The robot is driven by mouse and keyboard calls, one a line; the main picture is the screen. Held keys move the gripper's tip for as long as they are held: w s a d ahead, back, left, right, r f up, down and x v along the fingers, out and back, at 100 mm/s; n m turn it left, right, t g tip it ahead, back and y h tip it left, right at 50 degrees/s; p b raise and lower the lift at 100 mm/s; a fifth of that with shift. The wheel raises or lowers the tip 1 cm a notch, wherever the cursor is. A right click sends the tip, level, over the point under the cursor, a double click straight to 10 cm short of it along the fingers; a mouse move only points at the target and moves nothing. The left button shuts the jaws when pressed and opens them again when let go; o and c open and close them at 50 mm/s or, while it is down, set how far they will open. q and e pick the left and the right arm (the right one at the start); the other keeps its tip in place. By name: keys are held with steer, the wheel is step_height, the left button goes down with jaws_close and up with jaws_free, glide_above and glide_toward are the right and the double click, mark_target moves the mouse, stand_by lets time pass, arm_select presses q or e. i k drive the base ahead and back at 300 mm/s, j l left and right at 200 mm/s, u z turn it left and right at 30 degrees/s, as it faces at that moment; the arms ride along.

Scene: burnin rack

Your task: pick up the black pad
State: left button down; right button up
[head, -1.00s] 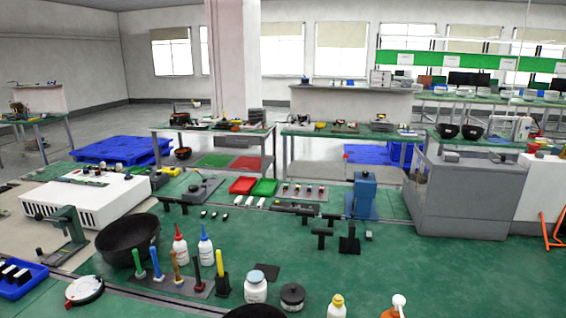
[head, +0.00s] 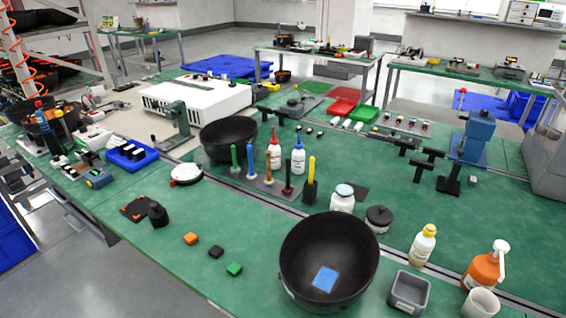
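A small black pad (head: 216,252) lies on the green bench top near its front edge. It sits between an orange pad (head: 191,238) and a green pad (head: 234,269), apart from both. A blue pad (head: 325,279) lies inside a large black bowl (head: 330,232) to the right. A flat dark square (head: 361,193) also lies on the bench behind a white jar (head: 342,198). Neither of my grippers is in view.
A black cone-shaped piece (head: 158,214) and a black-and-orange plate (head: 137,207) lie to the left of the small pads. A grey bin (head: 409,292), an orange pump bottle (head: 484,268) and a white cup (head: 481,303) stand at right. The bench around the small pads is clear.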

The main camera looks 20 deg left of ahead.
mark_target(216, 252)
steer(key=j+u, duration=0.1)
steer(key=u, duration=1)
